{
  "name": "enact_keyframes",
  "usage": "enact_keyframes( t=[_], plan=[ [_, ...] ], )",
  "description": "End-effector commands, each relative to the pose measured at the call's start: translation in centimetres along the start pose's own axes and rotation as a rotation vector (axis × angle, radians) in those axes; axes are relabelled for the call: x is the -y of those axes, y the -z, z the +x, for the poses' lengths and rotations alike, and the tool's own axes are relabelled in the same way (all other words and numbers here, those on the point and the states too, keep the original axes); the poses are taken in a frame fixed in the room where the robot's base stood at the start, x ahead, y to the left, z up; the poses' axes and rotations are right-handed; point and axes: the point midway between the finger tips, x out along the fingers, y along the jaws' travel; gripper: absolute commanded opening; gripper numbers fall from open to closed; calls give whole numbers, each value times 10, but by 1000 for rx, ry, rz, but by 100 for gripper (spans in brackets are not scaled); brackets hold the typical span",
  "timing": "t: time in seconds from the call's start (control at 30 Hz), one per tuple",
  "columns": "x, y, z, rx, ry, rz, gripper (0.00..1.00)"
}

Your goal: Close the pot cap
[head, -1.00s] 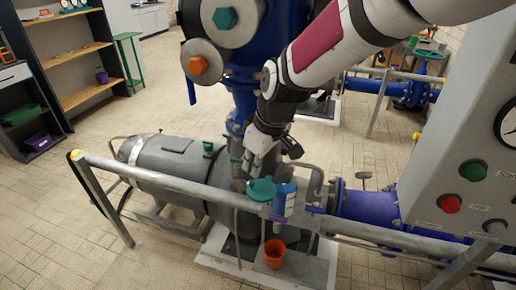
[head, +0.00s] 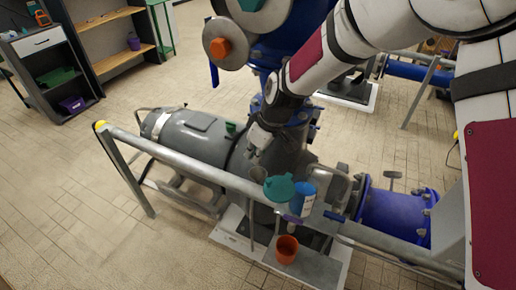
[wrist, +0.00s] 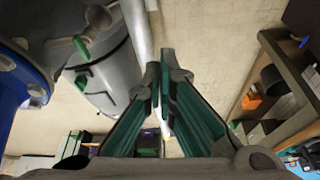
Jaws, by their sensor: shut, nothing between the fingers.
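A round teal piece (head: 279,188), which looks like the cap, shows in the head view above the grey railing, beside a blue bottle with a pale label (head: 302,197). An orange cup (head: 287,248) stands below it on a grey plate. I cannot tell which vessel the teal piece belongs to, or whether it is shut.
A grey railing (head: 200,168) runs across in front of the grey pump motor (head: 195,138). Blue pipes (head: 393,210) lie to the right. Shelves (head: 105,40) stand at the far left. The tiled floor at left is clear.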

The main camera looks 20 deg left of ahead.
Motion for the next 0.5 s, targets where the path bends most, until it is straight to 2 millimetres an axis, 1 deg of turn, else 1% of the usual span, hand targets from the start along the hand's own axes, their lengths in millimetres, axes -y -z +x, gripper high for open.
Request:
enact_keyframes(
  t=[0.03, 0.3, 0.4, 0.5],
  plan=[
    [2, -1, 10, 3, 2, 1, 0],
    [1, -1, 59, 2, 1, 1, 0],
    [1, -16, 50, 1, -1, 5, 0],
    [2, -27, 46, 0, -1, 3, 0]
  ],
)
